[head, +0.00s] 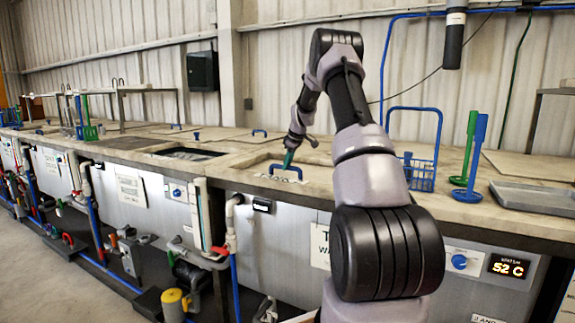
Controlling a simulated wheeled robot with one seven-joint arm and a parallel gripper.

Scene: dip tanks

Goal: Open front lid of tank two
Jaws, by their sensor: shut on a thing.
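My gripper (288,160) reaches down over the counter from my arm, its teal fingers at a blue arched handle (285,168). It is shut on this handle, though the exact contact is small and hard to see. The handle belongs to a pale front lid (262,172) set in the stone-coloured counter above a grey tank front (278,235). A white sign (320,246) on that front is partly hidden by my arm, so its tank number cannot be read in full. I cannot tell whether the lid is lifted.
To the left, another tank has an open dark hole (187,153). A blue wire basket (421,174) stands right of my arm, near a blue dipper (473,165), a green dipper (465,150) and a grey tray (535,197). Pipes and valves line the tank fronts.

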